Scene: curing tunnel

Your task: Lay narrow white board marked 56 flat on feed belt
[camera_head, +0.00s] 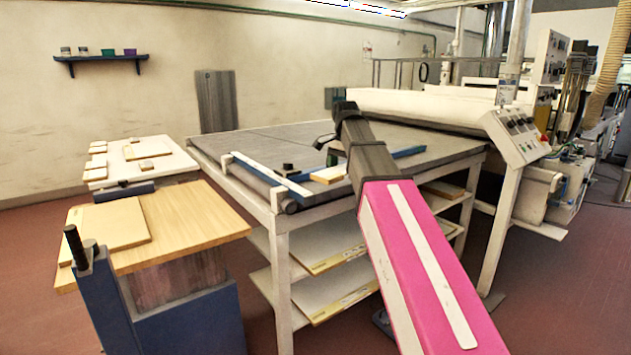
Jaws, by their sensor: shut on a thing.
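The feed belt (300,140) is a wide dark grey surface on a white frame, running to the machine at the back right. My gripper (331,160) is over the belt's near part, mostly hidden by my own dark wrist and pink arm. A pale board piece with a tan edge (328,175) shows right below my gripper, and my gripper appears shut on it. Its right part is hidden behind my wrist. I cannot read any number on it, nor tell whether it touches the belt.
A blue bar (408,152) and a white rail (262,174) lie along the belt's near side, with a small black block (288,167) nearby. At left stand a wooden-topped table (190,220) and a white panel with small boards (130,167). Shelves below hold boards (330,258).

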